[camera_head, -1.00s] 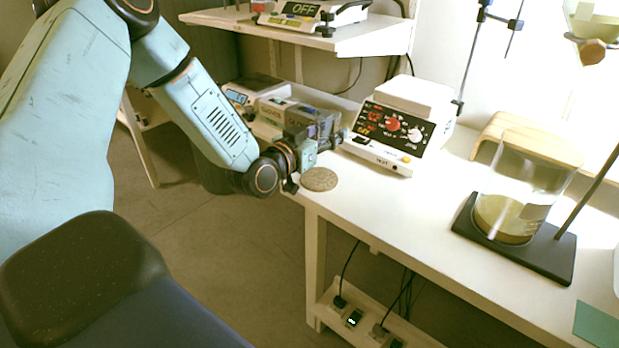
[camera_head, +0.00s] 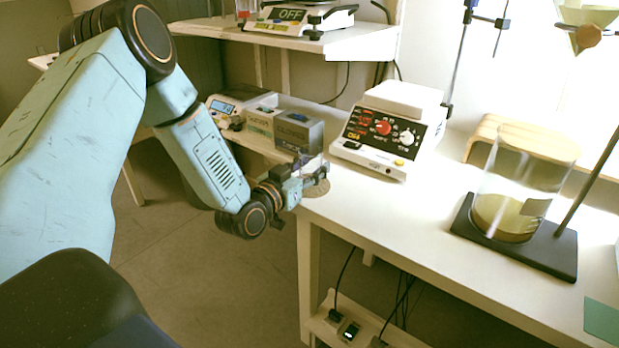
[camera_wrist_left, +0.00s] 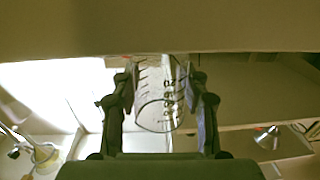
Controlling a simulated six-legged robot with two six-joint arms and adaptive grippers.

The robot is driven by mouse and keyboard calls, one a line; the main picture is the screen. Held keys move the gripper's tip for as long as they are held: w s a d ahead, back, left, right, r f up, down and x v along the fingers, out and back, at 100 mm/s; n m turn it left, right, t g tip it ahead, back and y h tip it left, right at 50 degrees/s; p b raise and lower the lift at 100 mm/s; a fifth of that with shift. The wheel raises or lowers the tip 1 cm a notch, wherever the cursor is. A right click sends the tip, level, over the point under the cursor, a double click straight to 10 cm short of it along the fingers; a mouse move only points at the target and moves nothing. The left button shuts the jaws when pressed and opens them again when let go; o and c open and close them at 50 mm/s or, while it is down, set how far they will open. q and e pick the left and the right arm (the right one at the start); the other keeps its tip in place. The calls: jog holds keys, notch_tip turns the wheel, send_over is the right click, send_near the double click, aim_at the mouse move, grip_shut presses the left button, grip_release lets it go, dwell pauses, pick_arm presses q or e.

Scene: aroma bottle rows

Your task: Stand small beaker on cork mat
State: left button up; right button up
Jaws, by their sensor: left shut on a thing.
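My left gripper (camera_head: 318,172) is shut on the small beaker (camera_wrist_left: 162,105), a clear glass with dark printed markings that shows between the two fingers in the left wrist view. In the head view the beaker (camera_head: 309,166) is small and partly hidden by the fingers. The round cork mat (camera_head: 320,189) lies at the near left corner of the white table, partly covered by the gripper. The beaker appears over or just behind the mat; I cannot tell whether it touches it. My right gripper is not in view.
A hotplate device (camera_head: 385,130) stands behind the mat. Two boxes (camera_head: 297,130) and a scale (camera_head: 226,108) are at the back left. A large glass beaker (camera_head: 520,185) stands on a black base (camera_head: 555,253) at the right. The table (camera_head: 400,205) between is clear.

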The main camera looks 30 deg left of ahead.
pick_arm(q)
jog(key=shift+f, duration=0.8)
jog(key=shift+w, duration=0.15)
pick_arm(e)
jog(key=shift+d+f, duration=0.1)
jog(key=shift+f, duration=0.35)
pick_arm(q)
jog(key=shift+f, duration=0.15)
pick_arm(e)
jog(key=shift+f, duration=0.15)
pick_arm(q)
jog(key=o, duration=0.9)
jog(key=shift+o, duration=1.3)
